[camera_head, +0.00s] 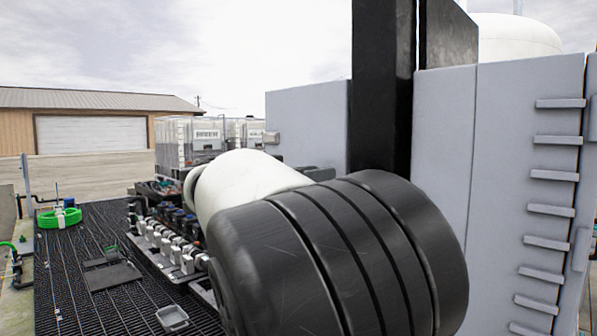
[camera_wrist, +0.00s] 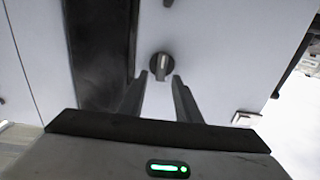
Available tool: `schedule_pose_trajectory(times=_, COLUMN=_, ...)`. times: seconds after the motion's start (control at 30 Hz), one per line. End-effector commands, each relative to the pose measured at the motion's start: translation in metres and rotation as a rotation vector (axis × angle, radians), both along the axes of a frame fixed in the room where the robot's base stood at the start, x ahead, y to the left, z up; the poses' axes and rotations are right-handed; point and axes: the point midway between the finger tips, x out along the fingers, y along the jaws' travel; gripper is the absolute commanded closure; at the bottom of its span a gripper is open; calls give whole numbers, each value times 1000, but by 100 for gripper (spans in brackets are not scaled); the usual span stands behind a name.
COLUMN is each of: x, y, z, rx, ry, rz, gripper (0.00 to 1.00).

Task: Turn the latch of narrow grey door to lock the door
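The narrow grey door (camera_wrist: 215,60) fills the middle and right of the wrist view, beside a black vertical strip (camera_wrist: 98,50). Its latch is a dark round knob (camera_wrist: 160,66) with a pale bar across it, which looks near upright in this view. My gripper (camera_wrist: 160,77) is open, its two dark fingers pointing at the latch, one tip on either side just below it. I cannot tell whether they touch it. In the head view the narrow grey door (camera_head: 308,125) shows behind my arm, while my arm hides the latch and the gripper.
A small bracket (camera_head: 271,137) sticks out at the door's left edge. A wider grey panel with several ledges (camera_head: 505,190) stands at right. Valves and pipes (camera_head: 165,235) line the black grating (camera_head: 85,250), with a green hose coil (camera_head: 59,218) and a grey tray (camera_head: 172,318).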

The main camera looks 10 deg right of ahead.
Motion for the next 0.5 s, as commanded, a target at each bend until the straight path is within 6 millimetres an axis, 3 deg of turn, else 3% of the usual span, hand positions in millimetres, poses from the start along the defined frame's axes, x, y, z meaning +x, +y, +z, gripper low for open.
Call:
schedule_pose_trajectory(times=0.2, x=0, y=0, z=0, rx=0, ry=0, rz=0, gripper=71)
schedule_pose_trajectory(times=0.37, x=0, y=0, z=0, rx=0, ry=0, rz=-1, gripper=98)
schedule_pose_trajectory(times=0.5, x=0, y=0, z=0, rx=0, ry=0, rz=-1, gripper=100)
